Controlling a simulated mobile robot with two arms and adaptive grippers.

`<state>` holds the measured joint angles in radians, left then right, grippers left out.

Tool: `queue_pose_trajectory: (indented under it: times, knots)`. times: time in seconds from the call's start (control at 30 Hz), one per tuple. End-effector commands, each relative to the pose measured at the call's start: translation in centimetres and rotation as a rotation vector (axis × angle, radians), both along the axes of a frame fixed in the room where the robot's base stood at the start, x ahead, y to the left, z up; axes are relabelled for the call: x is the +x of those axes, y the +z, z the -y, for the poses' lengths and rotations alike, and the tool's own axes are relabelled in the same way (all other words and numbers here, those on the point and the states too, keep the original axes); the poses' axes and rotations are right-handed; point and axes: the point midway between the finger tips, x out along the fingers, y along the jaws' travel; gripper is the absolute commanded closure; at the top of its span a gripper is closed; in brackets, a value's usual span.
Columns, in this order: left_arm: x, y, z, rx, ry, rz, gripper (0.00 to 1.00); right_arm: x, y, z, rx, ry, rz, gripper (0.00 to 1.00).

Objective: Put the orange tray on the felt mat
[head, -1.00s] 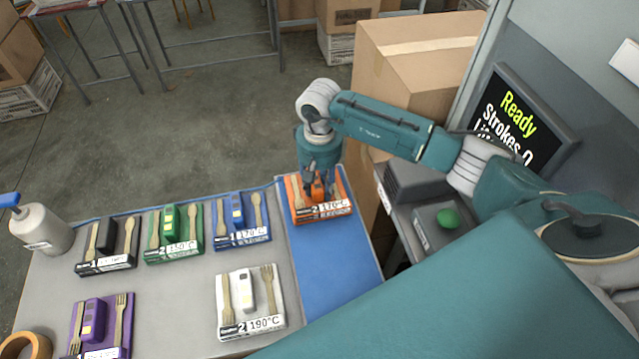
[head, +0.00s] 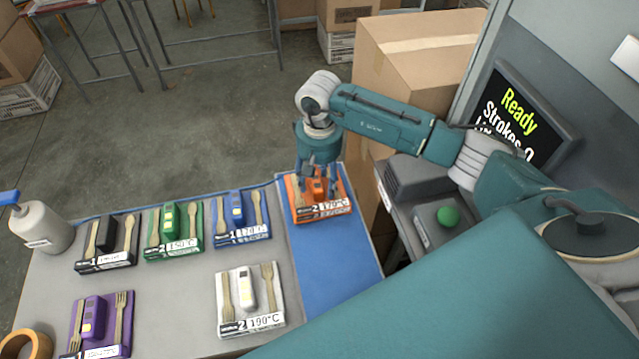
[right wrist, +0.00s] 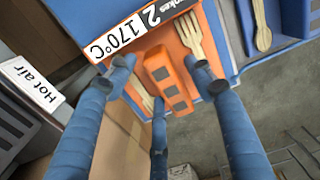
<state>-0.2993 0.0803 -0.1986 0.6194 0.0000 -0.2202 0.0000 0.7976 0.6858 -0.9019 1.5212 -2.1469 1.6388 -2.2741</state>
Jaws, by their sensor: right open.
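The orange tray (head: 320,212) lies flat on the far end of the blue felt mat (head: 335,262). It carries an orange block (head: 319,190), wooden cutlery and a label reading 2 and 170°C. In the right wrist view the orange block (right wrist: 168,82) sits between the spread fingers, with a wooden fork (right wrist: 190,38) beside it. My right gripper (head: 318,178) is open just above the tray, its fingers around the block and apart from it. The fingers hide part of the tray. My left gripper is not in view.
Black (head: 107,262), green (head: 172,253), blue (head: 262,233), white (head: 252,326) and purple (head: 125,347) trays stand on the grey table left of the mat. A machine with a green button (head: 448,217) and a cardboard box (head: 415,75) stand at the right. The mat's near part is bare.

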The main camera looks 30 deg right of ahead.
Motion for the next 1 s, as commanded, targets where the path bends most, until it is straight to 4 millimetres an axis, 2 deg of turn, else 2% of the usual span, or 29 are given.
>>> queue_pose_trajectory:
  times: [0.3, 0.5, 0.7, 1.0]
  knots:
    - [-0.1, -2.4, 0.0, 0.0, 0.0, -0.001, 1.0, 0.1, 6.6, 0.1, -0.002, 0.001, 0.007, 0.47]
    - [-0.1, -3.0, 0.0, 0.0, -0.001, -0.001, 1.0, 0.0, 9.6, 0.1, -0.002, 0.0, 0.003, 0.47]
    - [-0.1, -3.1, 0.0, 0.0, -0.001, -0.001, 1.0, -0.1, 10.7, 0.1, -0.002, 0.0, -0.001, 0.47]
    - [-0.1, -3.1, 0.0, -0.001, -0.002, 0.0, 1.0, -0.1, 10.7, 0.1, -0.002, 0.0, -0.001, 0.47]
